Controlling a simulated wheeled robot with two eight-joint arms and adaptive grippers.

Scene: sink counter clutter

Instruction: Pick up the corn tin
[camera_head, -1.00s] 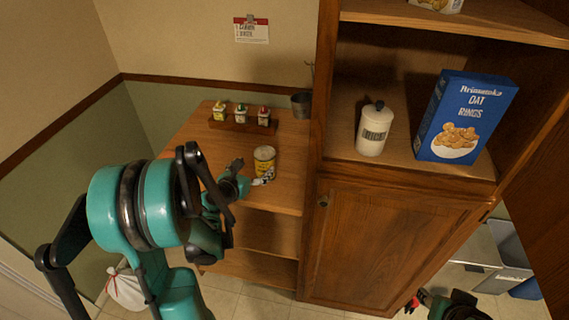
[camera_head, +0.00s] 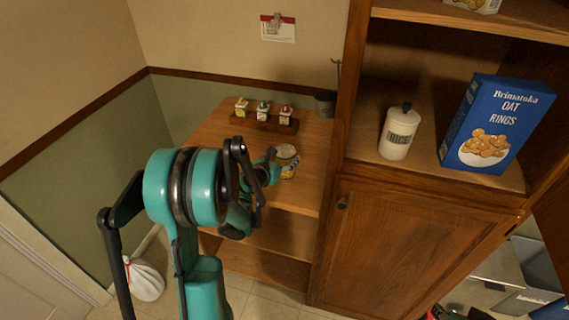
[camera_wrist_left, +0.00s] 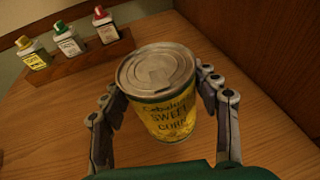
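The corn tin (camera_wrist_left: 168,115) has a silver lid and a yellow label reading "SWEET CORN". It also shows in the head view (camera_head: 285,152) at the right part of the wooden counter. In the head view my left gripper (camera_head: 283,167) hides much of the tin's lower part. Whether the tin's base touches the counter cannot be told. My right gripper (camera_head: 440,314) shows only partly at the bottom edge.
A wooden rack (camera_head: 262,124) with several small bottles stands behind the tin, and a dark pot (camera_head: 326,103) stands at the back. The tall cabinet (camera_head: 405,240) closes off the right side. It holds a rice canister (camera_head: 399,135) and a blue cereal box (camera_head: 492,120).

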